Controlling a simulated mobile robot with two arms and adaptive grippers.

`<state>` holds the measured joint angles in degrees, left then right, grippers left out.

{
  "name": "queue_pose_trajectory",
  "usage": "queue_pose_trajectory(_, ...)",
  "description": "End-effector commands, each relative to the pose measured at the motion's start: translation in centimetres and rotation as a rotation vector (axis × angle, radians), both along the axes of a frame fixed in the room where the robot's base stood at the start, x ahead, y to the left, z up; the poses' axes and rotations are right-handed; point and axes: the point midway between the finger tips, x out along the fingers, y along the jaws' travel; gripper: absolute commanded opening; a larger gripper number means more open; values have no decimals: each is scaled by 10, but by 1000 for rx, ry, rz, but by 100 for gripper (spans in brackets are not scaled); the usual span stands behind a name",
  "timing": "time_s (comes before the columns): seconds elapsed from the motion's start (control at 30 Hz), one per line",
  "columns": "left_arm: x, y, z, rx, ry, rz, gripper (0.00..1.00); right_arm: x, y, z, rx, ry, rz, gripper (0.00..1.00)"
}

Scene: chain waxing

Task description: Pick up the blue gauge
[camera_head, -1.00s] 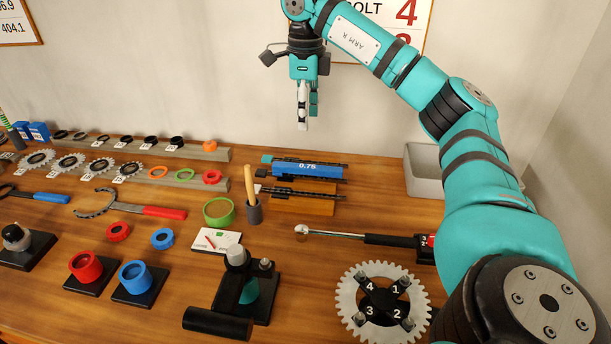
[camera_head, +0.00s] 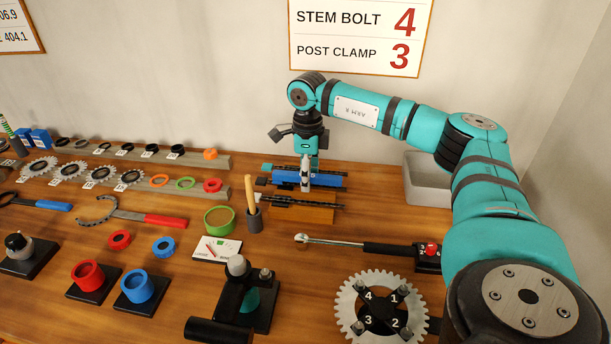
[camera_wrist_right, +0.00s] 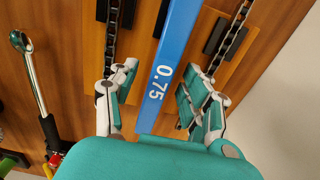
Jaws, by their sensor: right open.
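The blue gauge (camera_head: 325,179) marked 0.75 lies at the back of the table, beside dark chain pieces. It also shows in the right wrist view (camera_wrist_right: 173,55), running up between the two fingers. My right gripper (camera_head: 306,187) points down over the gauge. In the right wrist view the right gripper (camera_wrist_right: 155,95) is open, with one finger on each side of the gauge and gaps between. I cannot tell the exact height of the fingertips above it. The gripper hides part of the gauge in the head view. My left gripper is not in view.
A chain (camera_wrist_right: 230,40) lies to the right of the gauge in the wrist view, another (camera_wrist_right: 112,35) to the left. A wooden block (camera_head: 300,214) is in front. A grey bin (camera_head: 424,178) stands right. A cup with a brush (camera_head: 254,220) stands left.

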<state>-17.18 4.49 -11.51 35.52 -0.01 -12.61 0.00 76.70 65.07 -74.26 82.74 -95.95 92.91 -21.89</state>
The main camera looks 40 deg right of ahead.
Motion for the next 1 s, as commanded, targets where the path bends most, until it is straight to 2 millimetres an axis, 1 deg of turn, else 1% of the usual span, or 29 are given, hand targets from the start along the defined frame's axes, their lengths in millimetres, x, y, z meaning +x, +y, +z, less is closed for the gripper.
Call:
queue_pose_trajectory(0.23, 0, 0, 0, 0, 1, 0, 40, 0, 0, -3, 0, 0, -1, 48)
queue_pose_trajectory(0.27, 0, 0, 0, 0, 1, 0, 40, 0, 0, -3, 0, 0, -1, 47)
queue_pose_trajectory(0.6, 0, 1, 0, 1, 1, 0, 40, 0, 0, -3, -1, -1, -1, 2)
queue_pose_trajectory(0.63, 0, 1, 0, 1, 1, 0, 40, 0, 0, -3, -1, -1, -1, 0)
queue_pose_trajectory(1.0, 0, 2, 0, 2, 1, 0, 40, 0, 0, -1, 0, -1, -1, 0)
